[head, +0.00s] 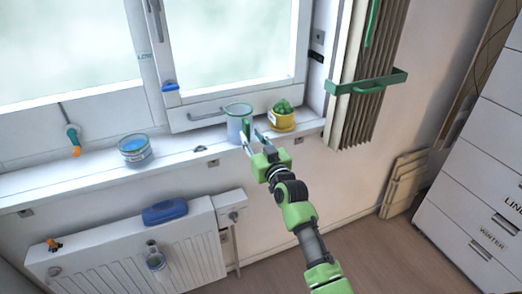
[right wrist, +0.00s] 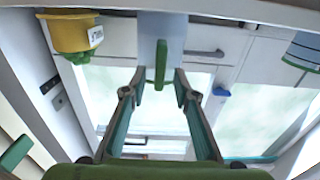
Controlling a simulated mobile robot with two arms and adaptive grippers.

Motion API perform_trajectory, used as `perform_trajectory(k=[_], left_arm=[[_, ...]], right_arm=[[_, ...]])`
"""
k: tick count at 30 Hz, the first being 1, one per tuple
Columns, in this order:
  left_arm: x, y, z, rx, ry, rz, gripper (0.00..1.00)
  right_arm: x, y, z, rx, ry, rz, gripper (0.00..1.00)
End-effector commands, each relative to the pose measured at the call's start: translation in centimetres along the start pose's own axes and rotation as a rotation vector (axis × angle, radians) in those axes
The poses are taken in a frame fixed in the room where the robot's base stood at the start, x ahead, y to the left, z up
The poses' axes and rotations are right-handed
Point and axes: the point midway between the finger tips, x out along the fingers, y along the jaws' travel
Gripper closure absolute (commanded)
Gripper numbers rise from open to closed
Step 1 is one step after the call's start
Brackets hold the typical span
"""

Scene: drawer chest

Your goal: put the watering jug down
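The watering jug (head: 238,118) is a grey-blue cylinder with a green rim on the windowsill. It looks upright, and its base seems to rest on the sill, partly hidden by my gripper. In the right wrist view the jug (right wrist: 162,30) appears upside down, with its green handle (right wrist: 160,65) facing my gripper. My right gripper (head: 254,138) is in front of the jug. In the wrist view its fingers (right wrist: 157,88) are spread, one on each side of the handle, with gaps visible. My left gripper is not in view.
A yellow pot with a green plant (head: 282,120) stands close right of the jug. A radiator (head: 130,255) is below, with a blue object (head: 165,212) on top. Drawers (head: 480,215) stand at the right.

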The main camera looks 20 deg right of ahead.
Motion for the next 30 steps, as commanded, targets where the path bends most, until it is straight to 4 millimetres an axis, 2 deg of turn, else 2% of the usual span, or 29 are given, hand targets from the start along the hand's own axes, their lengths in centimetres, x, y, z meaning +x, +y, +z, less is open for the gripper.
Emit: perform_trajectory(k=[9,15,19,26,28,30], left_arm=[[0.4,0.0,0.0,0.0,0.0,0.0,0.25],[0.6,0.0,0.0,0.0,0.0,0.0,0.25],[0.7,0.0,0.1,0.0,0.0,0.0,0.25],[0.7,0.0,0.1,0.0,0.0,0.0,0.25],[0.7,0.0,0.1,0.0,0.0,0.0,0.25],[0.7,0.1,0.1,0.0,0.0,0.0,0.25]], right_arm=[[-6.3,0.0,0.2,0.0,-0.001,0.0,0.73],[-8.9,0.0,0.0,-0.001,0.0,0.0,0.73],[-9.7,0.0,0.0,0.0,0.0,0.0,0.73],[-9.8,0.0,0.0,0.0,0.0,0.0,0.73],[-9.8,-0.1,0.7,0.0,-0.012,-0.001,0.73],[-9.7,-0.2,2.9,0.001,-0.05,-0.003,0.73]])
